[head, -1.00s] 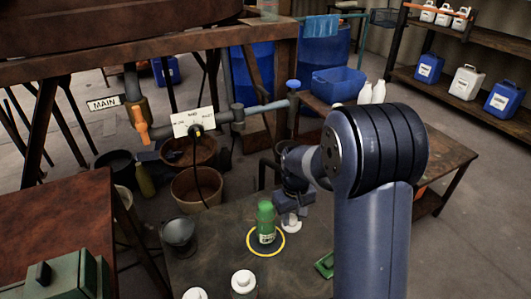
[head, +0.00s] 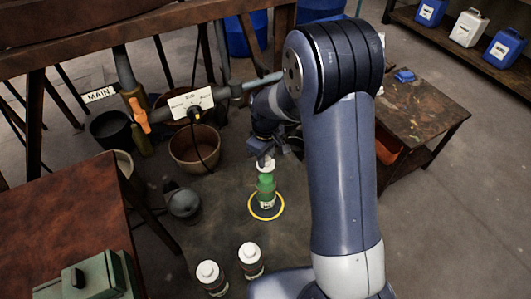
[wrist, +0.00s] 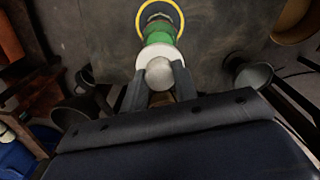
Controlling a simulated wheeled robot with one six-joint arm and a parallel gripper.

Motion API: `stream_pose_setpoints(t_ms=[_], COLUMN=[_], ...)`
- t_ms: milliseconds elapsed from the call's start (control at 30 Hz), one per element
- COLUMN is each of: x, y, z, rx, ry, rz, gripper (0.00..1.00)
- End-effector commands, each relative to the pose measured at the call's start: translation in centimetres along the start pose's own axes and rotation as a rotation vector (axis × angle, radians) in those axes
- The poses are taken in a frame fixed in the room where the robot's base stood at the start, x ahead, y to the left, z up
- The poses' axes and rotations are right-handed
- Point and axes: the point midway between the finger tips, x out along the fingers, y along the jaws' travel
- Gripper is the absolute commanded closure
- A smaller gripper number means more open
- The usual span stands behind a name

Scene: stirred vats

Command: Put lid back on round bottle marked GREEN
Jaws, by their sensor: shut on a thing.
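The green round bottle (head: 266,187) stands on the dark work surface inside a yellow ring (head: 280,210). My gripper (head: 265,156) is above it, shut on a white lid (head: 266,165). In the wrist view the two fingers of my gripper (wrist: 158,75) hold the lid's round knob, and the white lid disc (wrist: 140,52) lies across the near end of the green bottle (wrist: 160,32). The lid is at the bottle's mouth; I cannot tell whether it touches. The lid hides the mouth, and the marking is too small to read.
Two white-capped bottles (head: 213,276) (head: 250,258) stand at the front of the surface. A grey bucket (head: 184,203) stands left of the ring. The surface right of the ring is partly hidden by my arm.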

Motion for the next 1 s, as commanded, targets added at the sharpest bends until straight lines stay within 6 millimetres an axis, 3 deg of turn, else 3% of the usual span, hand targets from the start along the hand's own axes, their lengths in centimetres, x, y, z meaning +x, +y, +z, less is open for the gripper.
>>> stream_pose_setpoints(t_ms=[500, 1000], x=[5.0, 5.7], y=[0.0, 0.0], z=[0.0, 0.0], rx=[0.002, 0.002], ry=[-0.001, 0.0], rz=[0.0, 0.0], gripper=[0.93, 0.93])
